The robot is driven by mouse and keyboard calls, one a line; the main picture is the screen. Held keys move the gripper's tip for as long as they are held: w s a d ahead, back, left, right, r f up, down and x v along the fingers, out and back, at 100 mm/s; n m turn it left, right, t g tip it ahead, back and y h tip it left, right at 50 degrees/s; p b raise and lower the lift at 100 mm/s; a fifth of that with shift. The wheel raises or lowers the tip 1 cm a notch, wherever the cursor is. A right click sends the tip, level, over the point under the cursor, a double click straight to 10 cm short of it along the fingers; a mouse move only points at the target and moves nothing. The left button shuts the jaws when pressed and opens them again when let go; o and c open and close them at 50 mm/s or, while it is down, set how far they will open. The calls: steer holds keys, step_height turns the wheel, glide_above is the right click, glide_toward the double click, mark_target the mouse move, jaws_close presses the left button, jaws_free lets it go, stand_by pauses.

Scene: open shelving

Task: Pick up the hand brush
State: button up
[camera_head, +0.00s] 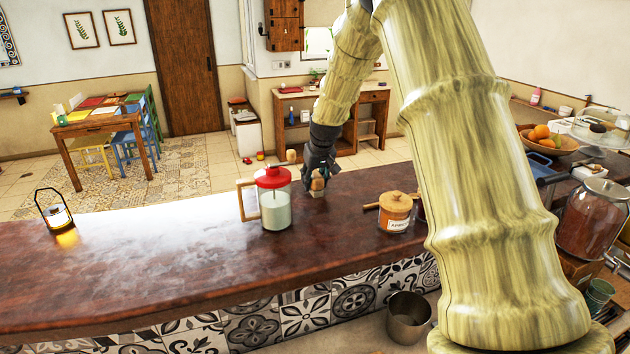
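My gripper (319,172) is dark and points down over the far edge of the brown counter, right of the red-lidded jug. A small object with a rounded brown top and a paler lower part (318,188) stands on the counter directly under and between the fingers; it may be the hand brush, but it is too small to be sure. The fingers partly hide it. I cannot tell whether they touch it. A wooden stick-like handle (371,206) shows left of the labelled jar; what it belongs to is hidden.
The red-lidded jug (275,208) stands close left of my gripper. The labelled jar (395,213) with a wooden lid is to its right. A lit lantern (57,215) stands at the counter's left end. The counter (150,262) between lantern and jug is clear.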

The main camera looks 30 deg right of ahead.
steer(key=shift+w+a+f, duration=0.15)
steer(key=shift+w, duration=0.05)
steer(key=c, duration=0.5)
steer(key=shift+f, duration=0.1)
steer(key=shift+d+r+b, duration=0.2)
steer(key=shift+r+b, duration=0.45)
steer(key=shift+b, duration=0.15)
step_height(320, 180, up, 2)
steer(key=shift+r+b, duration=0.1)
steer(key=shift+b, duration=0.65)
steer(key=s+b, duration=0.2)
steer(key=s, duration=0.2)
steer(key=s+r+b, duration=0.1)
steer(key=s+b, duration=0.1)
steer(key=s, duration=0.3)
steer(key=s+b, duration=0.2)
steer(key=s, duration=0.3)
steer(key=shift+s+a+r, duration=0.1)
steer(key=shift+a+r, duration=0.1)
steer(key=shift+s+r, duration=0.15)
steer(key=shift+s, duration=0.75)
